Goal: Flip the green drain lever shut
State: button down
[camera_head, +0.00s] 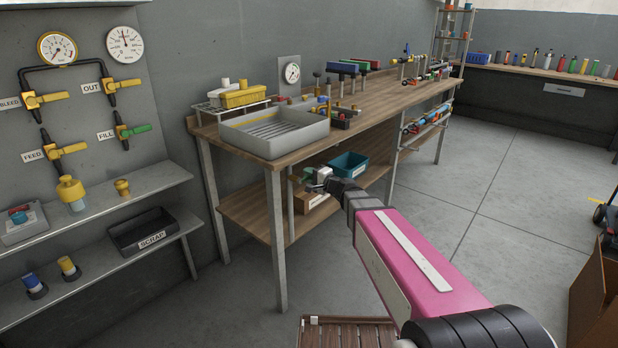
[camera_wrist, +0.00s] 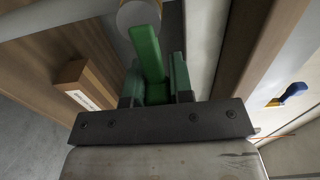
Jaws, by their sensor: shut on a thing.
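The green drain lever (camera_wrist: 147,50) runs between my fingers in the wrist view, its far end against a pale round pipe fitting (camera_wrist: 139,13). In the head view a small green part of the lever (camera_head: 309,173) shows under the bench, below the grey sink tray (camera_head: 265,148). My gripper (camera_wrist: 156,88) is shut on the lever. My gripper (camera_head: 322,182) also shows in the head view, reaching under the bench's front edge. The gripper and wrist hide part of the valve, so I cannot tell how far the lever is turned.
A cardboard box (camera_head: 310,200) and a teal bin (camera_head: 349,163) stand on the bench's lower shelf, close to my gripper. A bench leg (camera_head: 277,250) stands to the left. Open floor lies to the right.

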jog(key=c, duration=1)
grip_release()
jog(key=v, duration=1.1)
jog(key=shift+s+a+f, duration=0.1)
jog(key=shift+a, duration=0.05)
jog(key=s+d+f+n+g+h, duration=0.4)
jog(key=s+f+n+g+h, duration=0.35)
jog(key=f, duration=0.55)
jog(key=s+d+f+g+h, duration=0.1)
jog(key=s+d+f+h, duration=0.1)
jog(key=s+d+h, duration=0.1)
jog(key=s+d+f+g+h, duration=0.2)
jog(key=s+d, duration=0.3)
jog(key=d, duration=0.3)
jog(key=shift+s+d+f+h, duration=0.2)
jog(key=shift+s+f+h, duration=0.1)
jog(key=shift+f+h, duration=0.55)
